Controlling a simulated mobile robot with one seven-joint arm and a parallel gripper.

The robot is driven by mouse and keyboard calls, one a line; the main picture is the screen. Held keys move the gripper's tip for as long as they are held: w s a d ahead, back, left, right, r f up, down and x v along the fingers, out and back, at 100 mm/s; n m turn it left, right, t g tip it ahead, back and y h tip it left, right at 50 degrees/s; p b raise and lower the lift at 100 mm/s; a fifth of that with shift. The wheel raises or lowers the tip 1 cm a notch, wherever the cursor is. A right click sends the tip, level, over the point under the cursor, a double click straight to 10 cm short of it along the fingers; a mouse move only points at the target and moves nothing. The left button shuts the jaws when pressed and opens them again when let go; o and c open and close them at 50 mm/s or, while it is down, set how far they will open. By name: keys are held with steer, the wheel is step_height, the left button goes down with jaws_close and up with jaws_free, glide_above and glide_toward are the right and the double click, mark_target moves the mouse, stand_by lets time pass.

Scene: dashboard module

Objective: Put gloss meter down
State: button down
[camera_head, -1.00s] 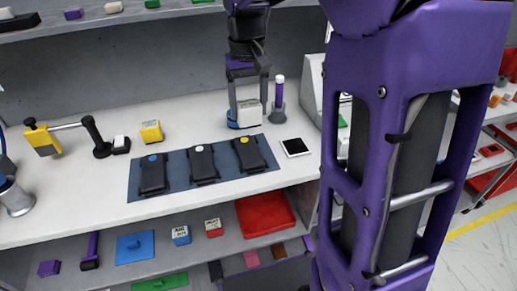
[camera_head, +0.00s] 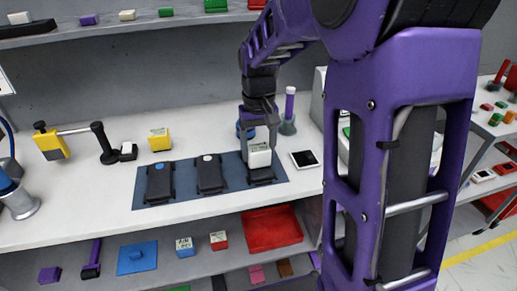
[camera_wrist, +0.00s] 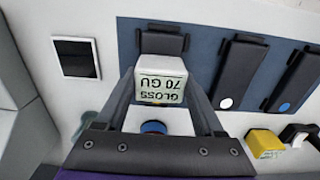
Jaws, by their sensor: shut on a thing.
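The gloss meter (camera_head: 259,156) is a white box; its label reads "GLOSS 70 GU" in the wrist view (camera_wrist: 160,82). My gripper (camera_head: 259,146) is shut on it, with one finger on each side, as the wrist view shows (camera_wrist: 161,76). The meter is over the rightmost black module (camera_head: 261,175) on the dark blue mat (camera_head: 186,182). It covers most of that module, and I cannot tell whether they touch. The middle black module (camera_head: 209,175) has a white dot, and the left one (camera_head: 159,184) a blue dot.
A blue round piece (camera_wrist: 153,127) is behind my gripper. A yellow box (camera_head: 159,140) and a yellow-and-black tool (camera_head: 52,143) are left. A red tray (camera_head: 272,232) is on the shelf below.

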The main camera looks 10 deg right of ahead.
mark_target(258, 147)
steer(key=shift+f, duration=0.15)
jaws_free()
step_height(258, 147, up, 12)
steer(key=p, duration=0.2)
steer(key=shift+r, duration=0.2)
